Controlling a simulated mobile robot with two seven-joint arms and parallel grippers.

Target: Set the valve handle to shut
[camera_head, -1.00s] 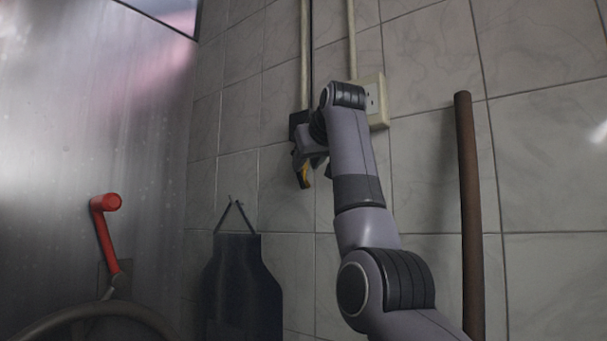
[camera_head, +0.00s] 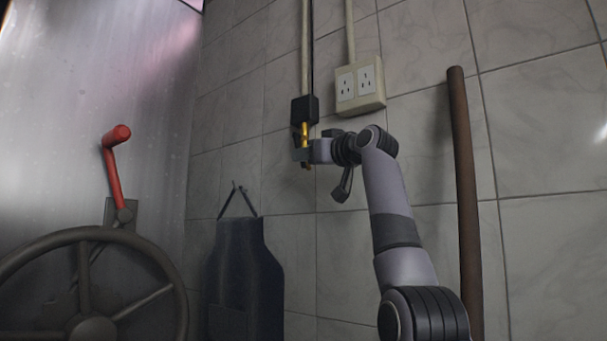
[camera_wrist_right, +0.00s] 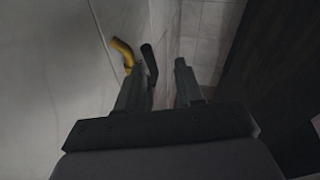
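The yellow valve handle (camera_head: 305,133) hangs almost straight down below a black fitting (camera_head: 306,109) on the thin wall pipe. My right gripper (camera_head: 302,153) is at the handle's lower part, coming from the right, and partly covers it. In the right wrist view the yellow handle (camera_wrist_right: 123,51) shows just outside the left finger, beyond its tip. The two fingers of the right gripper (camera_wrist_right: 162,78) stand apart there, with a dark rod-like piece next to the left one. Whether a finger touches the handle cannot be told. My left gripper is not in view.
A cream socket box (camera_head: 360,87) is on the tiles above my right arm. A brown vertical pipe (camera_head: 464,180) stands to the right. A dark apron (camera_head: 243,275) hangs below left. A red lever (camera_head: 112,165) and a large wheel (camera_head: 150,253) are at the left.

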